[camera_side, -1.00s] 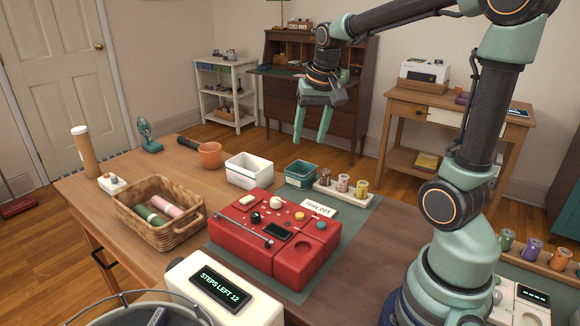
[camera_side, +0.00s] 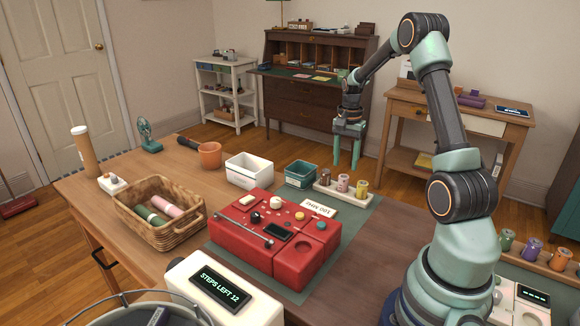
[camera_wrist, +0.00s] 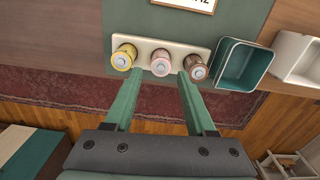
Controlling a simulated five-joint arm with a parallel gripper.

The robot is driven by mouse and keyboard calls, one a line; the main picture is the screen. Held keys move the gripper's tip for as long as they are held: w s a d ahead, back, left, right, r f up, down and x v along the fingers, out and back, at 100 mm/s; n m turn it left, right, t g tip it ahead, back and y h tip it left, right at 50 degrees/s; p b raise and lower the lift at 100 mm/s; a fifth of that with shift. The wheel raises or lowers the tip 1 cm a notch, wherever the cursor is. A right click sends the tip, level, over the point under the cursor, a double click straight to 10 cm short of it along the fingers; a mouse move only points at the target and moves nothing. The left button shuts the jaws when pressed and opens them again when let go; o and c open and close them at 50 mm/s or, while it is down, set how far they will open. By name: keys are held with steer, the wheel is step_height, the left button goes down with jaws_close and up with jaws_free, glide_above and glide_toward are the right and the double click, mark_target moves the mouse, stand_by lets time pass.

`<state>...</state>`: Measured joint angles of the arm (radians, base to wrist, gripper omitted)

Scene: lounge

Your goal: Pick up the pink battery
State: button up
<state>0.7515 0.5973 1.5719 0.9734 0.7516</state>
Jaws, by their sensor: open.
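The pink battery (camera_side: 343,183) stands upright in the middle of a cream holder (camera_side: 331,191), between a brown battery (camera_side: 325,177) and a yellow battery (camera_side: 361,188). In the wrist view the pink battery (camera_wrist: 161,62) shows its top just beyond my fingertips, between the yellow battery (camera_wrist: 125,57) at left and the brown battery (camera_wrist: 194,67) at right. My gripper (camera_side: 346,164) points down above and behind the holder, open and empty. In the wrist view my gripper (camera_wrist: 161,73) has its fingers spread either side of the pink battery's line.
A teal bin (camera_side: 300,174) and a white bin (camera_side: 248,171) stand left of the holder. A red device (camera_side: 280,262) lies in front on the green mat (camera_side: 350,222). A wicker basket (camera_side: 170,230) with rolls stands at left. More cylinders (camera_side: 533,250) stand at far right.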

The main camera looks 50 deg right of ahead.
mark_target(344, 176)
steer(key=f, duration=0.7)
steer(key=shift+w+d+f, duration=0.1)
steer(key=shift+d+f, duration=0.05)
steer(key=shift+d, duration=0.15)
jaws_close()
